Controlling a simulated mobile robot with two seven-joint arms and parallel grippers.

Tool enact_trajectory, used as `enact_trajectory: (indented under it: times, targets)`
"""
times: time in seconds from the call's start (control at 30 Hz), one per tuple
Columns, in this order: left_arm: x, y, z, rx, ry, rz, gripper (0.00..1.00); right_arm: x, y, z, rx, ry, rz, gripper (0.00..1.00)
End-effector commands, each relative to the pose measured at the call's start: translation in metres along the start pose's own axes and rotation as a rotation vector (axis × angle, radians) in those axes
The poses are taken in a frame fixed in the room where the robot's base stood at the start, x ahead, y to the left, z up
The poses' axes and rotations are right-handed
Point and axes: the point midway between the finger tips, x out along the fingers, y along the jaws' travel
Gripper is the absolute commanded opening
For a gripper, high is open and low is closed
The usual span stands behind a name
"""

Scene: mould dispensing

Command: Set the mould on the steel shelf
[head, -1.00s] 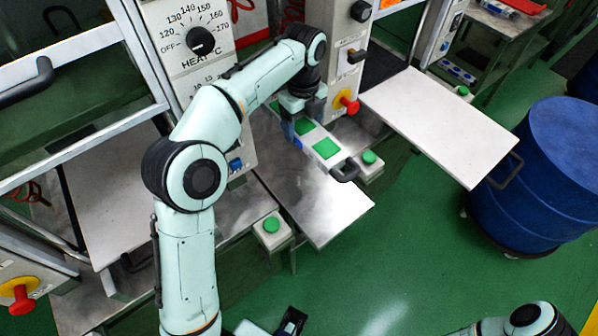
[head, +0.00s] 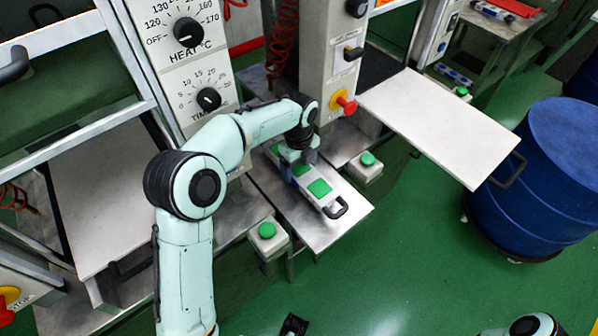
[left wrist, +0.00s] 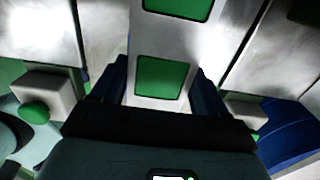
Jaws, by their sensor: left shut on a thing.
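The mould (head: 303,184) is a long pale block with green squares on top and a black loop handle at its front end. My left gripper (head: 296,168) is shut on it across its width, behind the front green squares. In the left wrist view the mould (left wrist: 158,40) runs between the two dark fingers (left wrist: 160,90). The steel shelf (head: 352,213) is the shiny plate below it. The mould lies along the shelf, on it or just above; I cannot tell if they touch.
Green push-button boxes flank the shelf, one at the left (head: 268,232) and one at the right (head: 367,163). A pale plate (head: 435,125) juts out at the right. A blue drum (head: 545,180) stands beyond it. The press column (head: 330,75) rises behind.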

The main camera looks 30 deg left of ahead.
Motion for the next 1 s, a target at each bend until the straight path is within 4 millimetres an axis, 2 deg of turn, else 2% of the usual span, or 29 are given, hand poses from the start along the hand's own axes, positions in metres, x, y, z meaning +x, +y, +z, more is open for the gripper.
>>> enact_trajectory:
  times: [0.1,0.2,0.57,0.6,0.67,1.0]
  targets:
    - [0.017,0.0,0.0,0.0,-0.001,0.0,0.09,0.003,0.001,-0.001,0.0,0.003,-0.001,0.38]
    - [0.025,0.0,0.001,0.0,-0.002,-0.002,0.09,0.003,0.001,-0.002,0.0,0.005,-0.001,0.38]
    - [0.027,-0.001,0.0,0.0,-0.001,-0.003,0.09,0.003,0.0,-0.002,-0.001,0.006,-0.001,0.38]
    - [0.029,0.0,0.0,-0.001,0.0,0.001,0.81,0.003,0.0,-0.002,-0.001,0.006,-0.002,0.38]
    - [0.029,0.0,0.0,-0.001,0.0,0.001,1.0,0.003,0.0,-0.002,-0.001,0.006,-0.001,0.38]
    - [0.024,0.0,0.0,-0.001,0.0,-0.001,1.0,0.002,0.0,-0.002,-0.001,0.006,-0.001,0.38]
